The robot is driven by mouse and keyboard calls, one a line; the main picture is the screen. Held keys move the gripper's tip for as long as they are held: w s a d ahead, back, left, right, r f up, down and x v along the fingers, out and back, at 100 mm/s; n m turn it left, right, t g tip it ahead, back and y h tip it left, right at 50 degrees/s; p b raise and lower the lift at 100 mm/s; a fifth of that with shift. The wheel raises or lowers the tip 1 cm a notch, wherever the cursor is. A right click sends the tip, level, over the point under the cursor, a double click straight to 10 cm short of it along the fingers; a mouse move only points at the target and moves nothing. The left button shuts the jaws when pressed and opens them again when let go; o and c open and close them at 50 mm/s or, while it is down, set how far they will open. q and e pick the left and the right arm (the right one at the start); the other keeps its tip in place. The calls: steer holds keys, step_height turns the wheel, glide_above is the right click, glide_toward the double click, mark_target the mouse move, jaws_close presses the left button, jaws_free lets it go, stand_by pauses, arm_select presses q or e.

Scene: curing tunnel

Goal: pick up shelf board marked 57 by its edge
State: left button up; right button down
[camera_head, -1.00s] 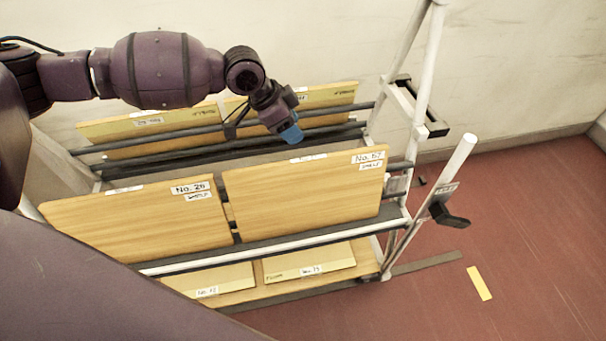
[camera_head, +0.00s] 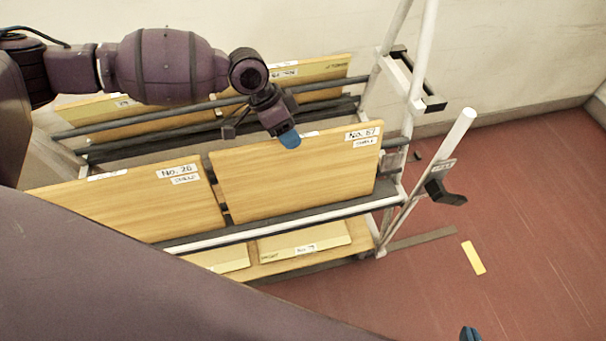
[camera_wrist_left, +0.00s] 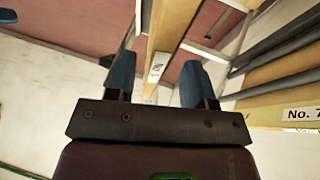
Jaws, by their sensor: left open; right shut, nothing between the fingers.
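The board marked 57 (camera_head: 295,180) is a wood-toned panel standing tilted in the front row of the rack. It also shows in the left wrist view (camera_wrist_left: 176,25), its edge with a white label running between the fingers. My left gripper (camera_head: 289,139) is at the board's top edge, left of the number label. Its blue fingers (camera_wrist_left: 158,82) are open, one on each side of the edge; I see no clear contact. Only the blue tip of my right gripper (camera_head: 470,334) shows at the bottom edge of the head view, away from the boards.
Board No. 26 (camera_head: 130,205) stands close on the left. More boards (camera_head: 320,72) stand in the back row behind dark rails (camera_head: 320,88), and others lie on a lower shelf. A white post with a black handle (camera_head: 445,192) rises at the right. The red floor there is mostly clear.

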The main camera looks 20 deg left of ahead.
arm_select(q)
steer(key=x, duration=0.2)
steer(key=b+x, duration=0.1)
steer(key=x, duration=0.1)
steer(key=shift+w+d+f, duration=0.1)
steer(key=shift+w+d, duration=0.1)
steer(key=shift+d, duration=0.25)
steer(key=shift+c, duration=0.3)
jaws_close()
stand_by(0.7)
